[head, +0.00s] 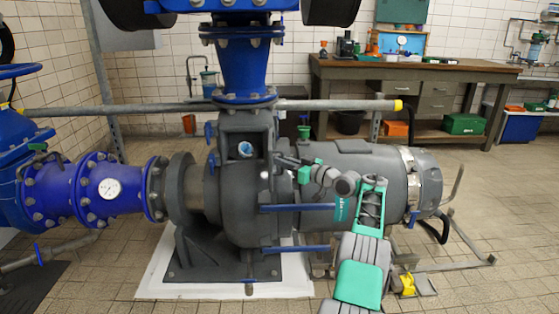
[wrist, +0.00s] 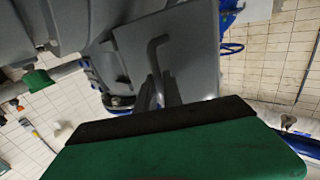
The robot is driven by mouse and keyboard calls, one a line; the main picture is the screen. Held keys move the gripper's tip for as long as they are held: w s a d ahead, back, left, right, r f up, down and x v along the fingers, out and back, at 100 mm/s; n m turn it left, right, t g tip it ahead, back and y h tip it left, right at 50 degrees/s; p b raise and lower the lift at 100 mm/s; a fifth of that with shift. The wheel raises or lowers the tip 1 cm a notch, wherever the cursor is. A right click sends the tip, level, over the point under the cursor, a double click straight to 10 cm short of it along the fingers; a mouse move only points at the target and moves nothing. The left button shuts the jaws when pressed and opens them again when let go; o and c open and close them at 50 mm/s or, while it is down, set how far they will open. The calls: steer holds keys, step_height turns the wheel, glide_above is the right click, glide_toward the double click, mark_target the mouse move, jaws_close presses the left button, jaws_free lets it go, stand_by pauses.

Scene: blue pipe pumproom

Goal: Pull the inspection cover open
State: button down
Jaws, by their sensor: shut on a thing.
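The inspection cover (wrist: 195,50) is a flat grey plate with a bent grey handle (wrist: 153,52), filling the upper middle of the wrist view. My gripper (wrist: 158,92) is shut on the lower end of this handle, its fingers partly hidden by my own wrist. In the head view my gripper (head: 281,160) reaches in from the right to the grey pump casing (head: 237,190). Left of it, an opening (head: 244,150) in the casing shows something blue and white inside. The cover is hard to make out there, apparently near edge-on beside my gripper.
Blue flanged pipes (head: 125,188) join the pump at the left and a blue pipe (head: 243,65) rises above it. The grey motor (head: 385,175) lies right, behind my arm. A workbench (head: 420,75) stands at the back. The tiled floor at far right is mostly clear.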

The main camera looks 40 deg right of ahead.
steer(key=shift+d, duration=0.15)
steer(key=c, duration=1.5)
jaws_free()
steer(key=p+v, duration=0.1)
steer(key=v, duration=0.6)
steer(key=shift+s+p, duration=0.35)
steer(key=shift+s, duration=0.05)
